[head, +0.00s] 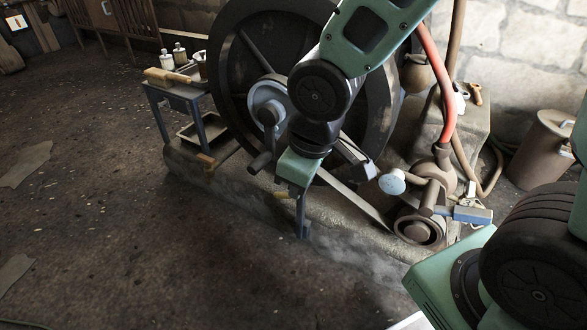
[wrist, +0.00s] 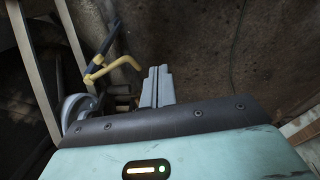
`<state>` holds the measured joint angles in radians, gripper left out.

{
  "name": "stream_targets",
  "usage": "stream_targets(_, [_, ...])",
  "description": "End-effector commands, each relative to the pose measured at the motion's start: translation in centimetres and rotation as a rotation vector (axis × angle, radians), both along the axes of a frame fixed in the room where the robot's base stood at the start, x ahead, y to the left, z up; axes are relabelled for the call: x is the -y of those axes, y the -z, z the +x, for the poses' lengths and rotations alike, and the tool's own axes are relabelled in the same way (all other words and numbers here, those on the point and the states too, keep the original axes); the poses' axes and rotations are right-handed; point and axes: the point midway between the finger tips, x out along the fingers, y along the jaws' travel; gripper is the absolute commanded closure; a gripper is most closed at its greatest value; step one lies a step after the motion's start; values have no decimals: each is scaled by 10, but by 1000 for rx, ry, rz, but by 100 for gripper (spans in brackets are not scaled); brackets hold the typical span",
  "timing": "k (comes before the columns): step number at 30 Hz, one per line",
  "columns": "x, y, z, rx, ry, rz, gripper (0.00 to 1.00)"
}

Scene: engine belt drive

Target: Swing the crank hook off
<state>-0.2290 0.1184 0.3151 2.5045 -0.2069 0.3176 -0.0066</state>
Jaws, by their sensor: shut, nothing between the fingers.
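A yellow bent rod (wrist: 112,68), which looks like the crank hook, shows in the wrist view just left of my gripper (wrist: 158,84). A dark blue bar (wrist: 97,55) runs up and away from it. In the head view only a small yellow piece (head: 284,194) shows left of my gripper (head: 302,234), and the rest is hidden behind my arm. The gripper points down in front of the big wheel, with its fingers together and nothing between them. A gap shows between fingers and rod in the wrist view. A dark crank (head: 266,140) sits at the wheel's hub.
The large dark flywheel (head: 231,80) stands close behind my arm. A belt (head: 362,207) slopes down right to a pump (head: 420,225) with a blue-ended lever (head: 470,215). A small bench (head: 175,90) stands left.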

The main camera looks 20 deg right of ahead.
Motion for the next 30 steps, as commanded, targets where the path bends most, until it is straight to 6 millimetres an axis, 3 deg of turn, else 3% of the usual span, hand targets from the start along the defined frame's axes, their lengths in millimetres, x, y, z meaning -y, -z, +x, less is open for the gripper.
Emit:
stream_targets(9, [46, 13, 104, 173, -146, 137, 100])
stream_targets(12, [60, 23, 122, 222, -210, 231, 100])
stream_targets(21, [78, 39, 124, 289, -318, 452, 100])
stream_targets(30, [60, 66, 132, 293, -332, 470, 100])
